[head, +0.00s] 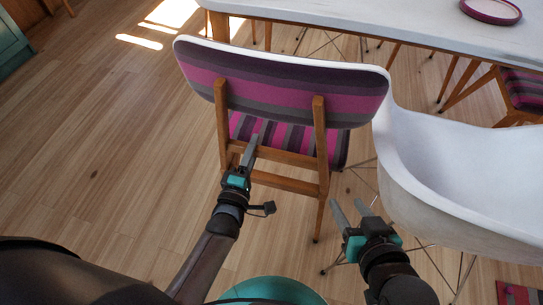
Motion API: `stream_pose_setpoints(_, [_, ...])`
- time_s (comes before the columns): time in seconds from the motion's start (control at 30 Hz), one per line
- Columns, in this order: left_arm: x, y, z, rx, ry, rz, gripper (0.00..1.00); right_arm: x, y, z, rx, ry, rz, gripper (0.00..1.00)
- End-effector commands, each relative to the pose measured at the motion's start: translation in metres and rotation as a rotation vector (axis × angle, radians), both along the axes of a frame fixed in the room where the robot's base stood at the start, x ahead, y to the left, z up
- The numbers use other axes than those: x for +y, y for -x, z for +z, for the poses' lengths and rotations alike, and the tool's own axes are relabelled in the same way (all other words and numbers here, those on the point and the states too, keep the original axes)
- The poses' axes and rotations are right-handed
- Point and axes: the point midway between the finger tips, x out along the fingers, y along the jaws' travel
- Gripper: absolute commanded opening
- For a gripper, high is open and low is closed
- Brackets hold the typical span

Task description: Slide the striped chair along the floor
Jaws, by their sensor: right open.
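The striped chair (282,87) stands upright on the wood floor with its back towards me. It has a backrest and seat in pink, purple and grey stripes and a wooden frame. My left gripper (252,146) is at the chair's wooden rear crossbar, between the two back posts. Its fingers overlap the bar in the picture; I cannot tell whether they grip it. My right gripper (353,211) is open and empty, to the right of the chair's right rear leg and apart from it. The chair's front legs are mostly hidden.
A white table (400,28) stands beyond the chair, with a purple-rimmed round dish (491,10) on it. A white shell chair (460,190) stands close on the right. Another striped chair (522,92) is at the far right. The floor (110,150) on the left is clear.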

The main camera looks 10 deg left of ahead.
Motion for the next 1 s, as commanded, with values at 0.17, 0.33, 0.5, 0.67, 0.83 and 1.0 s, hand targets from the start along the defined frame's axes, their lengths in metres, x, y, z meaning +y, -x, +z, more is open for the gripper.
stream_pose_setpoints(0.17, [0.0,0.0005,-0.0014,0.004,0.0,0.0,0.15,-0.0001,-0.0001,0.0002,0.0,0.0,0.0,0.5])
stream_pose_setpoints(0.33, [0.0,0.0007,-0.0019,0.006,0.0,0.0,0.0,-0.0001,-0.0001,0.0001,0.0,0.001,0.001,0.5])
stream_pose_setpoints(0.5, [0.0,0.0008,-0.0023,0.007,0.0,0.0,0.0,-0.0002,-0.0001,0.0001,0.0,0.001,0.0,0.5])
stream_pose_setpoints(0.67, [0.0,0.001,-0.0027,0.008,0.0,0.0,0.0,-0.0003,-0.0001,0.0001,0.0,0.001,0.0,0.5])
stream_pose_setpoints(0.83, [-0.0001,0.0012,-0.0031,0.009,0.0,0.0,0.0,-0.0003,-0.0002,0.0,0.0,0.001,0.0,0.5])
stream_pose_setpoints(1.0, [-0.0001,0.0013,-0.0034,0.01,0.0,0.0,0.0,-0.0004,-0.0003,0.0,0.0,0.001,0.0,0.5])
